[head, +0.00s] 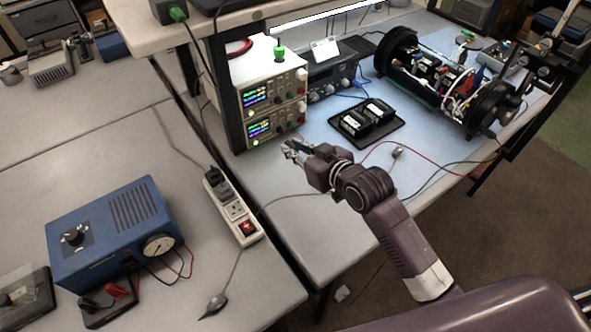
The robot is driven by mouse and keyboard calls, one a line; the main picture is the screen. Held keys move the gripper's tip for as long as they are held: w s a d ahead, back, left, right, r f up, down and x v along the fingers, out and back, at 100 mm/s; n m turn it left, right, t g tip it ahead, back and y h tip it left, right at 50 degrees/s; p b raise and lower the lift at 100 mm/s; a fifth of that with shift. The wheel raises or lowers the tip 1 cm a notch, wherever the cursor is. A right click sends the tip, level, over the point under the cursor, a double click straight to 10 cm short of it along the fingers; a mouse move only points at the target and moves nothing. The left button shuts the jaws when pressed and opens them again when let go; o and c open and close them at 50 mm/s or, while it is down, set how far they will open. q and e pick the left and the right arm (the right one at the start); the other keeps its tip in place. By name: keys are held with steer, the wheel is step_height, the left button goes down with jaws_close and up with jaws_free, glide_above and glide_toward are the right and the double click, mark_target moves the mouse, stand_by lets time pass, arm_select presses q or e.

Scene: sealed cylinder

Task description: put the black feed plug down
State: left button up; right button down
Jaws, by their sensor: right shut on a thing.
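My right gripper (291,149) reaches in from the lower right and is shut just above the light bench top, in front of the stacked bench instruments. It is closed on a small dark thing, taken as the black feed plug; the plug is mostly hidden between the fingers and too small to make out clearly. I cannot tell if it touches the bench. My left gripper is out of view.
Two stacked power supplies (268,98) stand behind the gripper. A black tray (385,138) with battery packs and an open cylinder (440,78) lie to the right. Red and black leads cross the bench. A power strip (233,208) and blue box (112,230) are left.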

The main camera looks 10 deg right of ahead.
mark_target(294, 179)
step_height(294, 179, down, 10)
steer(key=shift+r+p, duration=0.2)
steer(key=shift+p, duration=0.1)
steer(key=shift+f, duration=0.1)
steer(key=shift+f+b, duration=0.4)
steer(key=shift+f, duration=0.05)
steer(key=c, duration=1.9)
jaws_free()
steer(key=shift+s+f, duration=0.1)
steer(key=shift+o, duration=0.3)
steer(key=shift+f, duration=0.1)
